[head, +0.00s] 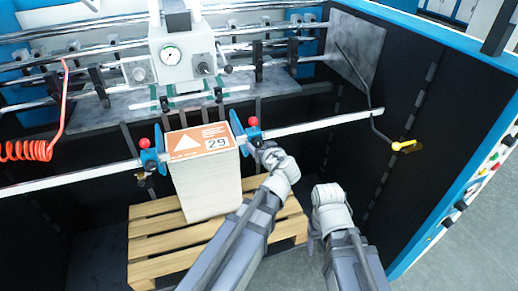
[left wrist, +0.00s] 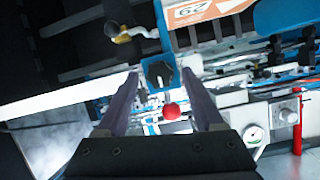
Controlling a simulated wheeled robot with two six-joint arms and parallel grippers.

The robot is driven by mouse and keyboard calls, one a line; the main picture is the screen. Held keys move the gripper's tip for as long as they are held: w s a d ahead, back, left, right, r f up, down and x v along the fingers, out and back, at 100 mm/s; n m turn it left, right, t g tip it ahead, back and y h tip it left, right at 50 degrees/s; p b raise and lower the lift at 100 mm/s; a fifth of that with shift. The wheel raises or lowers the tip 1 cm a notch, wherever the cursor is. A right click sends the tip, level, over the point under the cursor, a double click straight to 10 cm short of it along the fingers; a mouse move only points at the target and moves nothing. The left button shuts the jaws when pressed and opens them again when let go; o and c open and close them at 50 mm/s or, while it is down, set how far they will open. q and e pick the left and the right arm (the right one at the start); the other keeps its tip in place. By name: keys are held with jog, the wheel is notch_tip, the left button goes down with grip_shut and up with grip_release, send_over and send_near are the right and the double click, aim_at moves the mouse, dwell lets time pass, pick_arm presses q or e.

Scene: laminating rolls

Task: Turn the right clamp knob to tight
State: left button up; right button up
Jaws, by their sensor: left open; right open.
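The right clamp is a blue block with a red ball (head: 253,121) on top, on the rail at the right side of the stack. In the left wrist view its black knob (left wrist: 160,73) faces me on the blue plate, with the red ball (left wrist: 171,111) beside it. My left gripper (head: 256,147) is at this clamp and partly hides it. In the left wrist view its open fingers (left wrist: 160,80) stand on either side of the knob, with gaps; contact cannot be told. My right gripper (head: 327,205) is empty, lower right of the clamp; its fingers are mostly hidden.
A stack with an orange label (head: 200,140) marked 29 stands on a wooden pallet (head: 155,245). The left clamp (head: 150,160) is at its other side. A yellow-handled lever (head: 405,146) hangs at right. A gauge unit (head: 185,55) stands behind. A red coiled hose (head: 25,150) is at left.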

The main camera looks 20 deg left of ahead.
pick_arm(q)
jog(key=shift+w+a+f, duration=0.15)
jog(key=shift+w, duration=0.15)
jog(key=shift+c, duration=0.2)
grip_shut()
